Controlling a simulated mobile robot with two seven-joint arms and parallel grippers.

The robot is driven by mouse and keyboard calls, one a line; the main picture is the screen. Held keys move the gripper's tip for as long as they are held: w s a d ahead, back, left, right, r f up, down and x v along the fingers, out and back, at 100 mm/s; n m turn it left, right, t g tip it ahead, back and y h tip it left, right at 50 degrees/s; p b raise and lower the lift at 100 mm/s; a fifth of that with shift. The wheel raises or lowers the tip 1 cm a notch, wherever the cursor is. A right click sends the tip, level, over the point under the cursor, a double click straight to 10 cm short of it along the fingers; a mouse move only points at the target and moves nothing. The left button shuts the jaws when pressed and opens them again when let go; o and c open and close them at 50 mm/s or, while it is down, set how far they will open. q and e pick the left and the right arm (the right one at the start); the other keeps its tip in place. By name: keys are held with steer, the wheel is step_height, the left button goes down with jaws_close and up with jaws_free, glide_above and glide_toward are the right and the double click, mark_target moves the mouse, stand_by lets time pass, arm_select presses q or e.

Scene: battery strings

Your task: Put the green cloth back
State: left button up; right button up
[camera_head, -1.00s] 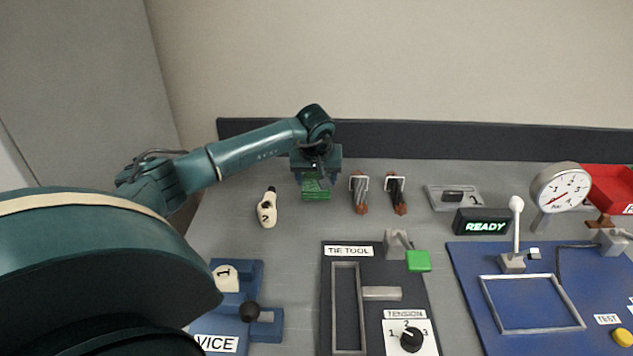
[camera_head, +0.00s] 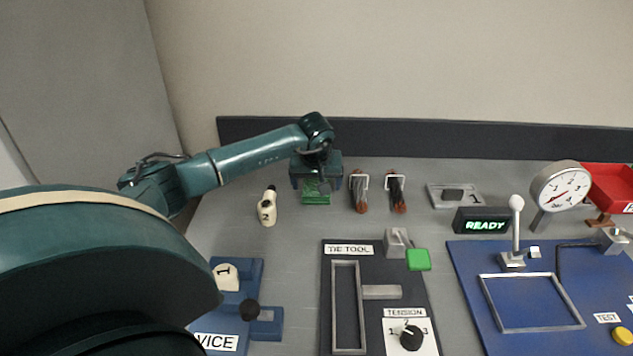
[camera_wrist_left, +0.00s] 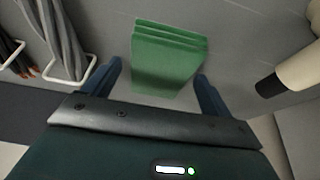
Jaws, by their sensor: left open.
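The green cloth (camera_wrist_left: 168,62) lies folded in layers on the grey bench, between and just beyond the fingertips of my left gripper (camera_wrist_left: 160,82) in the left wrist view. The fingers are apart, one on each side of the cloth, and I cannot tell whether they touch it. In the head view the cloth (camera_head: 317,198) shows only at its front edge below my left gripper (camera_head: 317,184), which hides the rest of it. My right gripper is not in view.
Two cable bundles (camera_head: 359,193) (camera_head: 396,192) in wire holders stand just right of the gripper. A cream bottle-like object marked 2 (camera_head: 267,207) is to the left. The dark tie tool board (camera_head: 335,250) lies in front, and a dark rail (camera_head: 430,140) runs behind.

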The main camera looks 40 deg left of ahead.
arm_select(q)
steer(key=b+v, duration=0.1)
steer(key=v, duration=1.1)
steer(key=shift+r, duration=0.2)
steer(key=shift+f, duration=0.1)
